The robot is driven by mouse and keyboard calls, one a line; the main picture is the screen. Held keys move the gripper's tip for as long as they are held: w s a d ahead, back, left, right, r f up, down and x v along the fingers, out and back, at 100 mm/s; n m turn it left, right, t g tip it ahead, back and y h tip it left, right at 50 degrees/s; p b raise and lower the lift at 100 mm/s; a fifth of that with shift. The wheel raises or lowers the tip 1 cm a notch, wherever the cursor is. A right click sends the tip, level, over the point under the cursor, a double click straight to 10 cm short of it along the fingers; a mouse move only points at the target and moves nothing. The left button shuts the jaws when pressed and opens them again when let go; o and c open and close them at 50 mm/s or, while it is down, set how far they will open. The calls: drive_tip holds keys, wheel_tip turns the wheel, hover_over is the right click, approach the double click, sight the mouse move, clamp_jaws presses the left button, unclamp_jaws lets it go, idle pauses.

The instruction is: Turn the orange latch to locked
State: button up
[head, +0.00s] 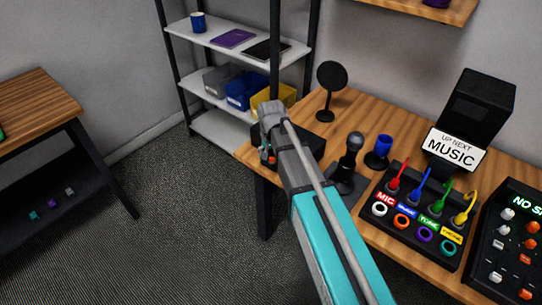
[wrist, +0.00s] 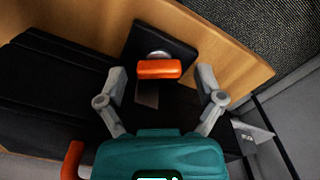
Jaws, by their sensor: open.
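The orange latch (wrist: 158,69) is a short bar on a round silver pivot, mounted on a black plate (wrist: 175,42). In the wrist view it lies crosswise, level in the picture. My gripper (wrist: 161,76) is open, with one grey finger on each side of the latch. Gaps show between the latch ends and the fingers, and nothing is held. In the head view my arm and wrist cover most of this spot at the table's left end. Only a small orange-red patch (head: 271,159) shows there, and I cannot tell which part it is.
A black box (head: 312,143) stands beside my wrist on the wooden table (head: 404,128). A second orange-red part (wrist: 72,160) shows at the lower left of the wrist view.

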drive_tip(key=shift+d+m, duration=0.1)
drive_tip(key=shift+m, duration=0.3)
